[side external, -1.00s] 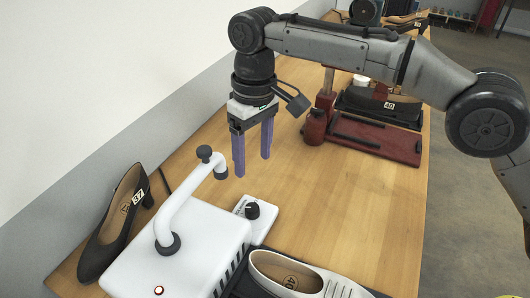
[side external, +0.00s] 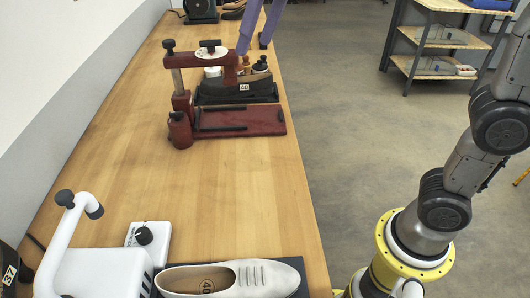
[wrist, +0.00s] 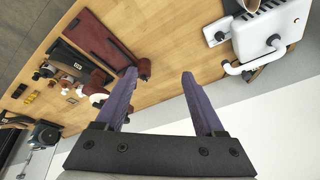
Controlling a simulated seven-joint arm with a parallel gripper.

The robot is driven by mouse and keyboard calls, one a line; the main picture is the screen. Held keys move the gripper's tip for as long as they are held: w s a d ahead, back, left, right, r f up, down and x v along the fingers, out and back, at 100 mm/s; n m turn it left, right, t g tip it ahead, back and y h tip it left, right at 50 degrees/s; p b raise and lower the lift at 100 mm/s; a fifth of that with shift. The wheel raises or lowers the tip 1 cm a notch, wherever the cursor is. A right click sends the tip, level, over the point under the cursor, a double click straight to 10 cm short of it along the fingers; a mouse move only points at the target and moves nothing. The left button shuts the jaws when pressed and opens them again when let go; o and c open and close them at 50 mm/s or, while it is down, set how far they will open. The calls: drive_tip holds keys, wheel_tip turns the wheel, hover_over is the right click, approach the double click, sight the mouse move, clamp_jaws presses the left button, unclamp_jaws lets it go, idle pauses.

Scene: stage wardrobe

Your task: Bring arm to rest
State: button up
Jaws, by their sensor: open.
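My gripper (side external: 259,28) shows at the top edge of the side view, with only its two purple fingers in the picture. In the wrist view the fingers of my gripper (wrist: 160,75) are spread apart, with nothing between them. It is raised, and the wooden bench (side external: 190,220) lies below it in the wrist view. My arm stands at the right of the side view, on a yellow-ringed base beside the bench. The upper part of the arm is out of the picture.
A white machine with a bent pipe (side external: 75,225) and a cream shoe (side external: 230,277) are at the near end. Shelves (side external: 440,45) stand at the back right. The floor between is clear.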

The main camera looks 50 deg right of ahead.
drive_tip(key=s+d+f+m, duration=0.1)
drive_tip(key=s+d, duration=0.4)
drive_tip(key=s, duration=0.2)
drive_tip(key=s+d+f+t, duration=0.1)
drive_tip(key=s+d+f, duration=0.1)
drive_tip(key=s+f, duration=0.4)
drive_tip(key=s+d+f+t+h, duration=0.1)
drive_tip(key=s+d+f, duration=0.2)
drive_tip(key=s+f, duration=0.3)
wheel_tip(320, 180, down, 3)
drive_tip(key=shift+d+f, duration=0.2)
drive_tip(key=shift+s, duration=0.1)
